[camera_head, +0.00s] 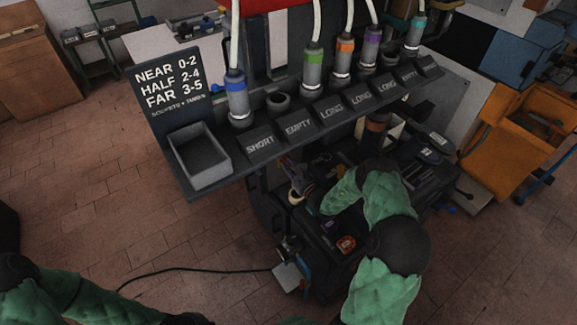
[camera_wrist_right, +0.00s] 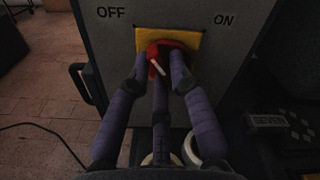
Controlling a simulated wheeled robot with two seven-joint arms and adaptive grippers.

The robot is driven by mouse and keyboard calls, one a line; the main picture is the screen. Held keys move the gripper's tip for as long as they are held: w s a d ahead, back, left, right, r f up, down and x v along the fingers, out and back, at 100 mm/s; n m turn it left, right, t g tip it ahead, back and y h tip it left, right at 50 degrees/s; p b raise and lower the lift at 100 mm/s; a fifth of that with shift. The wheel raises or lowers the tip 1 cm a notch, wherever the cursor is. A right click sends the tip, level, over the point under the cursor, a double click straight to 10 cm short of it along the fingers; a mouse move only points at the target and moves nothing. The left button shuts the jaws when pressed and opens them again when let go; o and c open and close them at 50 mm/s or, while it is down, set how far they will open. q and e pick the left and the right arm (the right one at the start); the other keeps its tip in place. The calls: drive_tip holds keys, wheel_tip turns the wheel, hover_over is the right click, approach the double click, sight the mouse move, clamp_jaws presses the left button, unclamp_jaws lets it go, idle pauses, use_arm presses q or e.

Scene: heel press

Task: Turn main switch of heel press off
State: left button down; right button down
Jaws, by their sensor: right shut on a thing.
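The main switch is a red knob (camera_wrist_right: 168,47) on a yellow plate (camera_wrist_right: 196,37), set in a grey panel in the right wrist view. OFF is printed at the panel's upper left and ON at its upper right. A short white mark on the knob lies slanted; which label it points to is unclear. My right gripper (camera_wrist_right: 160,62) is shut on the knob, its purple fingers around it and partly hiding it. In the head view, my right arm reaches to the dark press (camera_head: 345,243) under the shelf, and the switch is hidden there. My left gripper is out of view.
A labelled shelf (camera_head: 300,140) with several coloured cylinders and an empty tray (camera_head: 199,157) overhangs the press. A black cable (camera_head: 200,269) runs over the brick floor at lower left. An orange cabinet (camera_head: 515,140) stands at right. The left floor is open.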

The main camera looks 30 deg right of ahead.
drive_tip(key=shift+f+n, duration=0.1)
drive_tip(key=shift+n, duration=0.8)
drive_tip(key=c, duration=1.1)
unclamp_jaws()
drive_tip(key=s, duration=0.8)
drive_tip(key=s+d, duration=0.1)
drive_tip(key=s, duration=0.3)
